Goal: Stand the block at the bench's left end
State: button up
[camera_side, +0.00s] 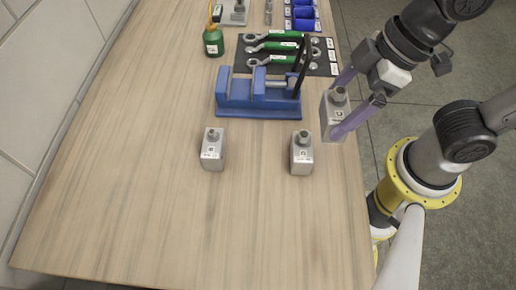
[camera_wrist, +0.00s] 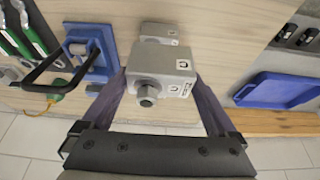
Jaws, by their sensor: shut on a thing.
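My gripper (camera_side: 338,104) is shut on a grey metal block (camera_side: 330,122) with a round knob on top, near the bench's right edge in the side view. In the wrist view the held block (camera_wrist: 160,70) sits between the two purple fingers, its knob towards the camera. It looks upright; its height above the bench is hard to tell. Two similar blocks stand upright on the bench (camera_side: 160,225): a left one (camera_side: 212,155) and a right one (camera_side: 301,158). One similar block (camera_wrist: 160,32) shows partly behind the held block in the wrist view.
A blue vise (camera_side: 255,95) with a black handle stands beyond the blocks. Behind it lie green-handled wrenches (camera_side: 275,46) on a black mat, with a green oil can (camera_side: 213,42) to the left. A blue tray (camera_wrist: 280,90) shows in the wrist view. The bench's near part is clear.

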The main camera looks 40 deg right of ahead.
jog(key=w+a+f, duration=0.9)
jog(key=shift+w+f, duration=0.15)
jog(key=shift+w, duration=0.05)
jog(key=shift+f, duration=1.55)
jog(key=shift+f, duration=0.15)
jog(key=o, duration=1.6)
jog(key=shift+c, duration=0.2)
